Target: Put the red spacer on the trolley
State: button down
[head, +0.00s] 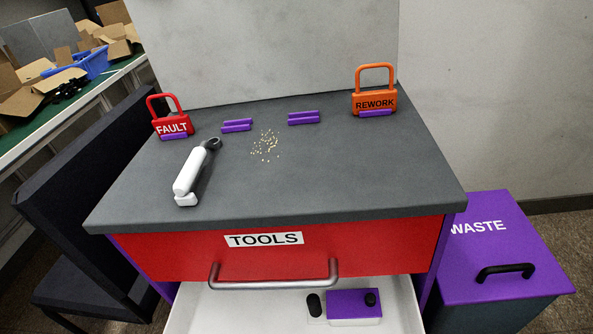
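No red spacer shows in the head view. Nothing in view is clearly a trolley; I cannot tell whether the cabinet with the dark grey top (330,165) is one. The cabinet has a red drawer front (380,245) labelled TOOLS with a metal bar handle (275,285). My gripper is not in view.
A red FAULT padlock (172,124), an orange REWORK padlock (375,103), two empty purple holders, a white-handled tool (190,175) and yellowish crumbs (266,146) are on the top. Below is a white tray (235,315) with a purple block (345,303). A purple WASTE bin (500,250) stands right.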

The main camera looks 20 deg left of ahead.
aim_at(339, 159)
jog(key=u, duration=0.05)
jog(key=k, duration=0.4)
jog(key=u, duration=1.25)
jog(key=i, duration=2.35)
jog(key=u, duration=1.2)
jog(key=i, duration=0.2)
jog(key=z, duration=2.85)
jog(key=i, duration=0.15)
jog(key=z, duration=1.45)
